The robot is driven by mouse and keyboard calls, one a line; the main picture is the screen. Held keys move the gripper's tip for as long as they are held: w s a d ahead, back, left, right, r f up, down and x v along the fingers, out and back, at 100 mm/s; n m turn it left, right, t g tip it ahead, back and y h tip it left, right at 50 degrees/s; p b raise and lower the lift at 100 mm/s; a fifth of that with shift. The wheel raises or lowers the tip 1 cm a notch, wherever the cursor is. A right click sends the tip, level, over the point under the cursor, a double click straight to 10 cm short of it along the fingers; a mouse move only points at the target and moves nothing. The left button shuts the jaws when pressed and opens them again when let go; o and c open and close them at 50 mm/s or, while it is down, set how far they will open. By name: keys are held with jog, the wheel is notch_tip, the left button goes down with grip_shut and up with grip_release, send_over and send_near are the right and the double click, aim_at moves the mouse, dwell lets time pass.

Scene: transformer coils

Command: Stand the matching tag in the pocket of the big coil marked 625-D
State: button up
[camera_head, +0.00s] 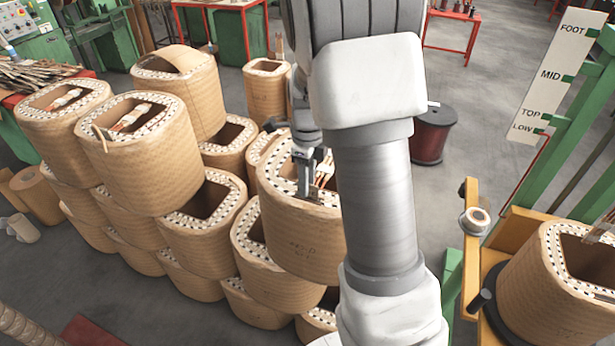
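My gripper (309,190) points down at the top of a big tan coil (300,235) in the middle of the view. Its fingertips are at the near part of the dotted top rim, beside the coil's opening. Faint dark lettering shows on this coil's front, too small to read for certain. The fingers look close together, but I cannot tell whether they are shut or hold a tag. No tag or pocket can be made out. My arm hides the coil's right side.
A coil (560,285) stands on a yellow stand at right, by a green post with a height board (557,75). A dark red reel (431,135) stands behind my arm. Grey floor is clear between.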

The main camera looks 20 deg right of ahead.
notch_tip(320, 180, up, 17)
jog(key=shift+r, duration=0.2)
dwell(0.7)
jog(key=s+a+n+t, duration=0.2)
jog(key=s+a+n, duration=0.2)
jog(key=s+n, duration=0.6)
jog(key=s+a+n+t, duration=0.3)
jog(key=s+n, duration=0.7)
jog(key=n, duration=0.7)
jog(key=shift+s+a+r+t, duration=0.25)
jog(key=shift+a+r+t, duration=0.05)
jog(key=shift+a, duration=0.75)
jog(key=shift+a, duration=0.15)
